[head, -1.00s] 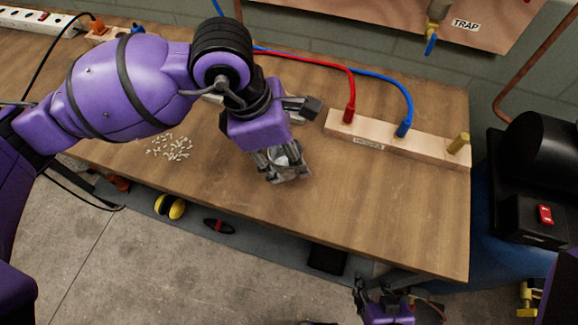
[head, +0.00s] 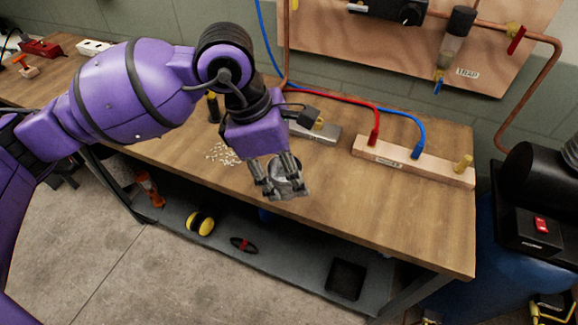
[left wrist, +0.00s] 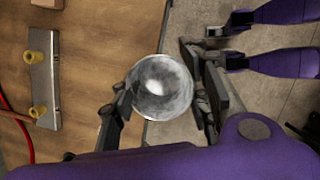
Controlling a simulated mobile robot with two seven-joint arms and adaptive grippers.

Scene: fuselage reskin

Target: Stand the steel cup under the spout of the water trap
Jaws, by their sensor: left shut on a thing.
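My left gripper (head: 275,181) is shut on the steel cup (head: 289,184), a shiny grey round vessel, near the bench's front edge. In the left wrist view the cup (left wrist: 163,87) sits between the two fingers, partly over the wood and partly over the floor. The water trap (head: 456,45) is on the back board at upper right, above its TRAP label. Its spout (head: 438,76) points down beside a blue lever, far to the right of the cup. Purple and dark parts, possibly my right gripper, show at the wrist view's upper right; their jaw state is unclear.
A wooden manifold block (head: 415,162) with red and blue hoses lies on the bench's right. A metal bar with brass fittings (left wrist: 40,80) lies behind my left gripper. White bits (head: 222,154) lie left. The front right wood is clear. A black compressor (head: 535,190) stands right.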

